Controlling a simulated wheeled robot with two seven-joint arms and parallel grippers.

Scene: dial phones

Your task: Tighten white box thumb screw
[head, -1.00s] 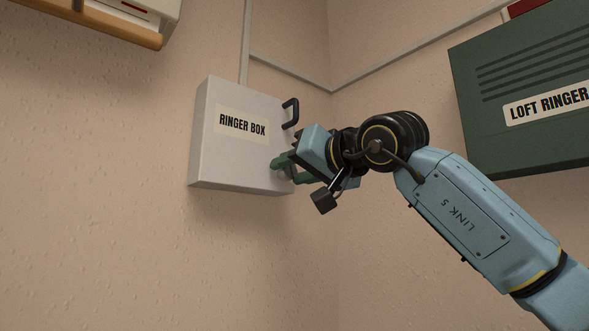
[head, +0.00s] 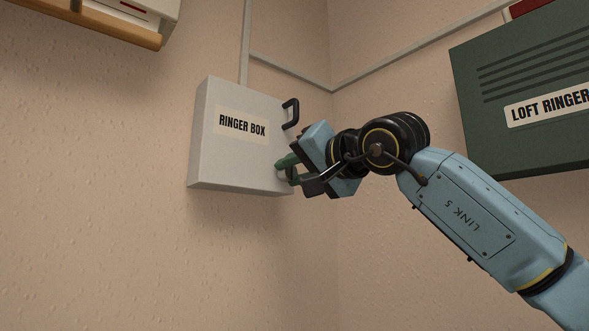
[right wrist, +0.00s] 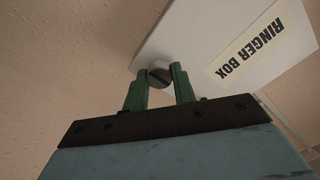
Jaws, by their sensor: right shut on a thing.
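The white box (head: 236,158), labelled "RINGER BOX", is fixed to the wall; it also shows in the right wrist view (right wrist: 202,38). Its dark slotted thumb screw (right wrist: 159,77) sits near the box's lower right edge in the head view's sense, and is hidden there by the fingers. My right gripper (head: 284,170) has its green fingers on either side of the screw and is shut on it, as the right wrist view (right wrist: 160,78) shows. A black handle (head: 291,113) is on the box's right side, above the gripper. My left gripper is not in view.
A green box labelled "LOFT RINGER" (head: 520,80) hangs on the wall to the right, above my right forearm. A wooden-edged unit (head: 120,30) is at the upper left. Grey conduit (head: 290,73) runs above the white box. The wall below is clear.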

